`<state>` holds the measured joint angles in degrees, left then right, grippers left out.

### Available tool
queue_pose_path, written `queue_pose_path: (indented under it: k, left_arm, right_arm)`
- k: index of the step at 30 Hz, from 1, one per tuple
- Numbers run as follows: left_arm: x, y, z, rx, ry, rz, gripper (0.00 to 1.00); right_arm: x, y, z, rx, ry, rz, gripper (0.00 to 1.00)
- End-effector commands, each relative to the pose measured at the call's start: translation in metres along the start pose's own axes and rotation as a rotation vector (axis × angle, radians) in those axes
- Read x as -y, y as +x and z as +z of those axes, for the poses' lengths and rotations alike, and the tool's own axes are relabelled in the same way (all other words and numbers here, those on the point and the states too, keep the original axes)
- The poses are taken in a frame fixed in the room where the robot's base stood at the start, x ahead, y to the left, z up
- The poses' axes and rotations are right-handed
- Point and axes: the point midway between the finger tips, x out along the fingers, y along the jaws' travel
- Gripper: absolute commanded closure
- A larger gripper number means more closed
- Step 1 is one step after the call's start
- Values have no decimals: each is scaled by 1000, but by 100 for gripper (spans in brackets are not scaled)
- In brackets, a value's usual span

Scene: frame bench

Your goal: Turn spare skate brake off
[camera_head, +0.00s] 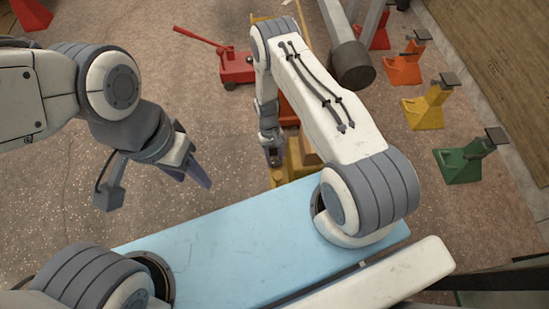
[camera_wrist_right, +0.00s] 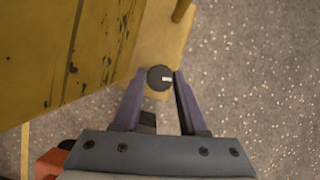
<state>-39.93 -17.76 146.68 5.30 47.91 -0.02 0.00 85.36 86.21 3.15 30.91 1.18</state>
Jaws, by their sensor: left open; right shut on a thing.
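A round dark knob (camera_wrist_right: 160,78) with a small white mark sits on a yellow block (camera_wrist_right: 158,48) in the right wrist view. My right gripper (camera_head: 273,156) reaches down beside yellow parts (camera_head: 292,172) on the floor in the head view. In the right wrist view its two purple fingers (camera_wrist_right: 161,84) are shut on the knob, one on each side. The knob is too small or hidden to make out in the head view. My left gripper (camera_head: 190,176) is open and empty, over bare floor to the left.
A large worn yellow panel (camera_wrist_right: 58,60) stands close left of the right fingers. A red floor jack (camera_head: 236,68) lies behind. Orange (camera_head: 404,68), yellow (camera_head: 428,106) and green (camera_head: 466,160) stands line the right side. Speckled floor is clear at left.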

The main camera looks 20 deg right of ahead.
Motion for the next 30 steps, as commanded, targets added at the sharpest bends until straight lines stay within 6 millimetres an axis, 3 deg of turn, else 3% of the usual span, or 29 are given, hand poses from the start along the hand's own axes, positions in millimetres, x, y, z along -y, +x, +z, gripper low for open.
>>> queue_pose_path:
  k: [22,23,25,30]
  left_arm:
    - [0,-2,0,0,0,0,50]
    - [0,-2,0,0,0,0,50]
    - [0,-2,0,0,0,0,50]
    - [0,-2,0,0,0,0,50]
  right_arm:
    - [0,0,1,2,86,-36,100]
    - [0,0,1,2,86,-36,55]
    - [0,0,1,2,86,-35,29]
    - [0,0,0,1,86,-35,29]
